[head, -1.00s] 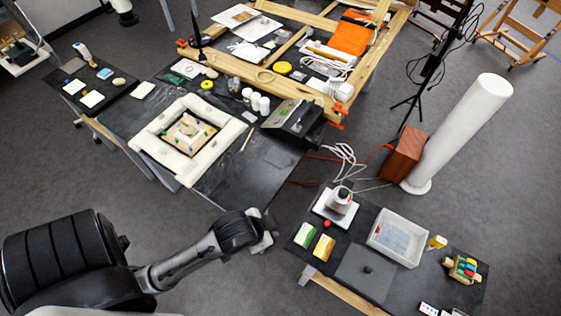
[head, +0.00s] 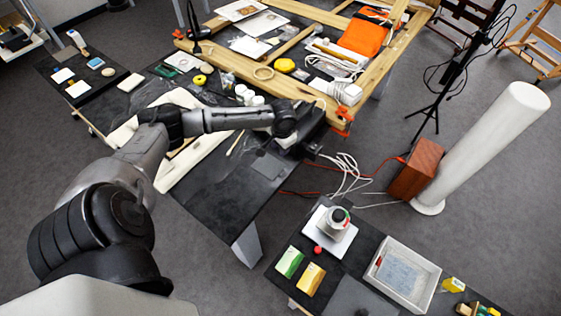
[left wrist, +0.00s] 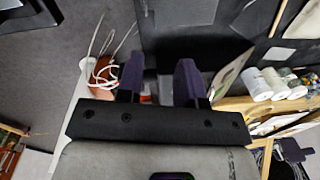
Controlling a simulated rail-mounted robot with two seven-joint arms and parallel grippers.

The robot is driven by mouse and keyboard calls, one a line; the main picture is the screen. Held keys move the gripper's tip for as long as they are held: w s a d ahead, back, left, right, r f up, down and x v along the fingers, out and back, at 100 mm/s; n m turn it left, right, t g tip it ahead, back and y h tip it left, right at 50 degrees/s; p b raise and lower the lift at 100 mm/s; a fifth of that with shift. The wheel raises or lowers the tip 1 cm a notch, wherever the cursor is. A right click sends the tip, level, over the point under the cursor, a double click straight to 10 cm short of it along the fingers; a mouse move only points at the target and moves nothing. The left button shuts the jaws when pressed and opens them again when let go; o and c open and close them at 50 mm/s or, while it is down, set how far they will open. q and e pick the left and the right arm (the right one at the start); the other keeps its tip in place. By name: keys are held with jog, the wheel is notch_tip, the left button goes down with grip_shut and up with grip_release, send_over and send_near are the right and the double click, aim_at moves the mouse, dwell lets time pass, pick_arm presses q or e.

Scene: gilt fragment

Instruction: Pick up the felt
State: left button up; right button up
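My left gripper (left wrist: 160,76) is open, with its two purple-dark fingers apart and nothing clearly held between them. In the head view my left arm reaches across the long dark table, and its wrist end is over the black box-like device (head: 306,124); the fingers are hard to make out there. I cannot surely tell which thing is the felt. A flat dark grey square (head: 271,166) lies on the dark table just in front of the wrist and could be it. My right gripper is not in view.
White jars (head: 249,97) stand behind my left wrist, and also show in the left wrist view (left wrist: 257,84). My arm partly covers the white padded frame (head: 190,162). A wooden frame (head: 240,72) lies behind. The dark table's front part (head: 222,205) is clear.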

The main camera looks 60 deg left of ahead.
aim_at(283, 171)
pick_arm(q)
jog(key=f+n, duration=0.1)
jog(key=f, duration=0.3)
jog(key=d+f, duration=0.1)
jog(key=f, duration=0.4)
jog(key=f+n, duration=0.1)
jog(key=f, duration=0.4)
jog(key=shift+w+d+n+h+b, duration=0.1)
jog(key=shift+d+n+h+b, duration=0.05)
jog(key=shift+n+h+b, duration=0.2)
grip_shut()
